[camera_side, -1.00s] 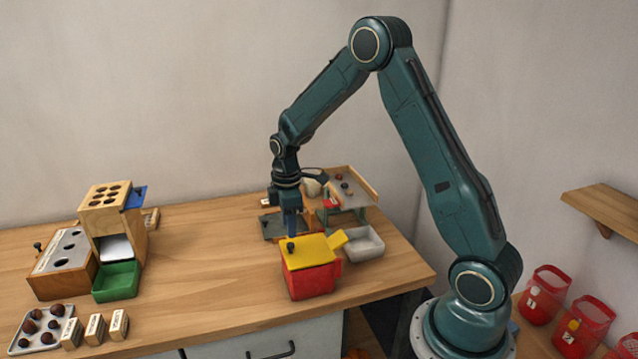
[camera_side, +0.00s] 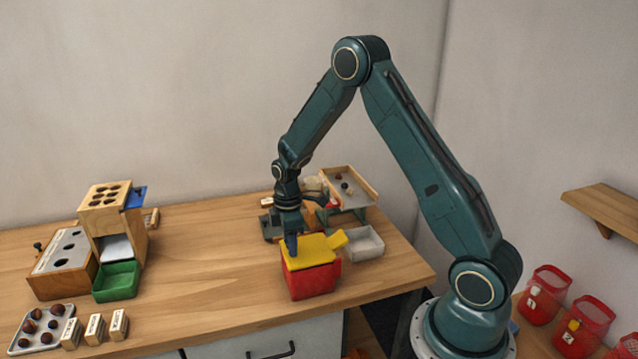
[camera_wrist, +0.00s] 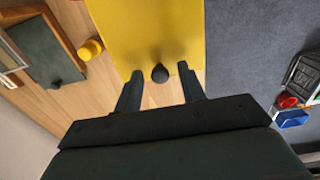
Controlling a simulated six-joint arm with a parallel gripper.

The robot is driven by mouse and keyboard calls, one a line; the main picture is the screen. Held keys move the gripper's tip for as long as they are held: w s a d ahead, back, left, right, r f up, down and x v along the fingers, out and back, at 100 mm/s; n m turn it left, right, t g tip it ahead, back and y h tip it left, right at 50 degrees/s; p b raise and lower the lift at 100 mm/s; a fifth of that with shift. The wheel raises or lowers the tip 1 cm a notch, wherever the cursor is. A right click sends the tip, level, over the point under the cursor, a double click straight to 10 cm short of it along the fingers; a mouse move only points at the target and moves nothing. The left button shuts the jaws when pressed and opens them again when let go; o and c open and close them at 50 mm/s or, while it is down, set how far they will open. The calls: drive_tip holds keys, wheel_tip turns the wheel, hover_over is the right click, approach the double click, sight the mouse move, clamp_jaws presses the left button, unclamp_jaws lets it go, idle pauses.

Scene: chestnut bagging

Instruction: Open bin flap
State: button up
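The red bin (camera_side: 312,281) stands near the front right of the table, with its yellow flap (camera_side: 315,250) lying over the top. The flap fills the upper middle of the wrist view (camera_wrist: 145,30). A small dark knob (camera_wrist: 160,73) stands on the flap. My gripper (camera_side: 291,250) is low over the flap's left part and hides the knob in the side view. In the wrist view my two fingers (camera_wrist: 160,72) are apart, one on each side of the knob, with a gap to it on both sides.
A grey tray (camera_side: 366,244) stands close to the bin's right. A wooden dispenser (camera_side: 107,215) and green tray (camera_side: 117,281) stand left, with clear table between.

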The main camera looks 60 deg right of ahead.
drive_tip(key=c, duration=0.8)
drive_tip(key=shift+o, duration=0.2)
drive_tip(key=shift+r, duration=0.15)
drive_tip(key=shift+s+d+r, duration=0.2)
drive_tip(key=shift+r, duration=0.3)
drive_tip(key=shift+s+d+r, duration=0.15)
drive_tip(key=shift+d+r, duration=0.05)
drive_tip(key=shift+r, duration=0.45)
drive_tip(key=shift+s+d+r, duration=0.15)
drive_tip(key=shift+r, duration=0.1)
drive_tip(key=shift+s+d+r, duration=0.35)
drive_tip(key=shift+r, duration=0.4)
